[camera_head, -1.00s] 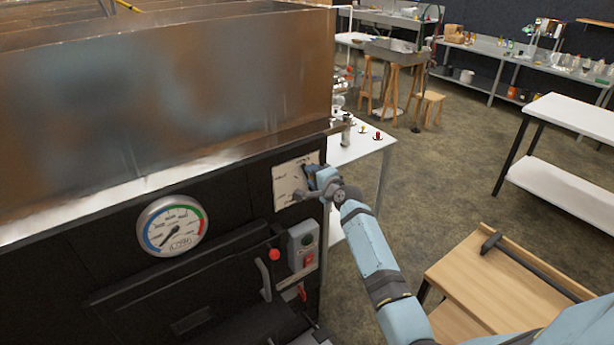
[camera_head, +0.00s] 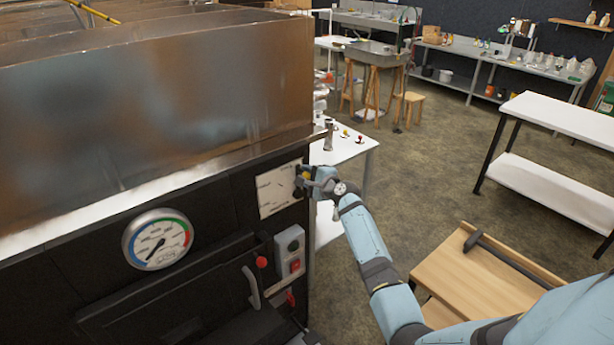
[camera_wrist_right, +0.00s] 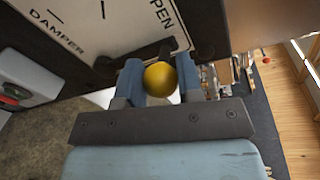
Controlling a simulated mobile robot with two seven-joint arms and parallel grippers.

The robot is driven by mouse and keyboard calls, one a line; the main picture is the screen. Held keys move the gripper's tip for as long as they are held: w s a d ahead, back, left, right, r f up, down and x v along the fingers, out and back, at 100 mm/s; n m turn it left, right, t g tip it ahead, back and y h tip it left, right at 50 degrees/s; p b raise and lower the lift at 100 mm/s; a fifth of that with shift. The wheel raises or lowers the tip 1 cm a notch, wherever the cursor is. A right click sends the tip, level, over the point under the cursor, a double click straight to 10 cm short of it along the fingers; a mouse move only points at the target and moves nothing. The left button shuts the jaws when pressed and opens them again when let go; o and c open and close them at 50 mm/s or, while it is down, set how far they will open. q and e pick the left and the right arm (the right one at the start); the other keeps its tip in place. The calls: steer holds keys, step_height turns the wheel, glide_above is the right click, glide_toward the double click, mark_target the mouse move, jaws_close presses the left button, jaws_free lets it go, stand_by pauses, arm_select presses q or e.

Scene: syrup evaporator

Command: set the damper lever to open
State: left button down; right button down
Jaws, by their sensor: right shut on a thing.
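The damper plate (camera_head: 276,192) is a pale panel on the black evaporator front; in the right wrist view its white face (camera_wrist_right: 100,20) shows "DAMPER" and, at the upper right, letters ending in "PEN". The lever's yellow ball knob (camera_wrist_right: 161,79) sits between the fingers of my right gripper (camera_wrist_right: 160,85), which is shut on it. The dark lever arm (camera_wrist_right: 152,50) runs behind the knob near the "PEN" end of the plate. In the head view my right gripper (camera_head: 306,180) is at the plate's right edge and partly hides the lever. My left gripper is not in view.
A round gauge (camera_head: 158,240) and a switch box (camera_head: 290,251) are on the evaporator front left of and below the plate. A white table (camera_head: 345,146) stands behind my right gripper. A wooden cart (camera_head: 480,275) is at the lower right, with open floor beyond.

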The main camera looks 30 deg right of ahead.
steer(key=shift+d+r, duration=0.1)
steer(key=c, duration=0.8)
jaws_free()
steer(key=s, duration=0.4)
steer(key=s+r, duration=0.1)
steer(key=s, duration=0.4)
steer(key=s+d+r+b, duration=0.1)
steer(key=s, duration=0.3)
steer(key=shift+s, duration=0.3)
steer(key=shift+f, duration=0.1)
steer(key=s+a+f+n+g, duration=0.4)
steer(key=s+a+f+n, duration=0.8)
steer(key=a+f, duration=0.25)
steer(key=s+a+f+n, duration=0.2)
steer(key=s+a+n, duration=0.2)
steer(key=s, duration=0.1)
steer(key=s+a+f+n+y+p, duration=0.1)
steer(key=s+a+f+n, duration=0.1)
steer(key=s+a+n, duration=0.2)
steer(key=s+a+f+n+g, duration=0.1)
steer(key=s+a+n, duration=0.2)
steer(key=s+a, duration=0.2)
steer(key=shift+s+a+f+n+y, duration=0.2)
steer(key=shift+s, duration=0.45)
steer(key=shift+s+a+f+n+y, duration=0.15)
steer(key=shift+s+f+n+y, duration=0.05)
steer(key=shift+s, duration=0.45)
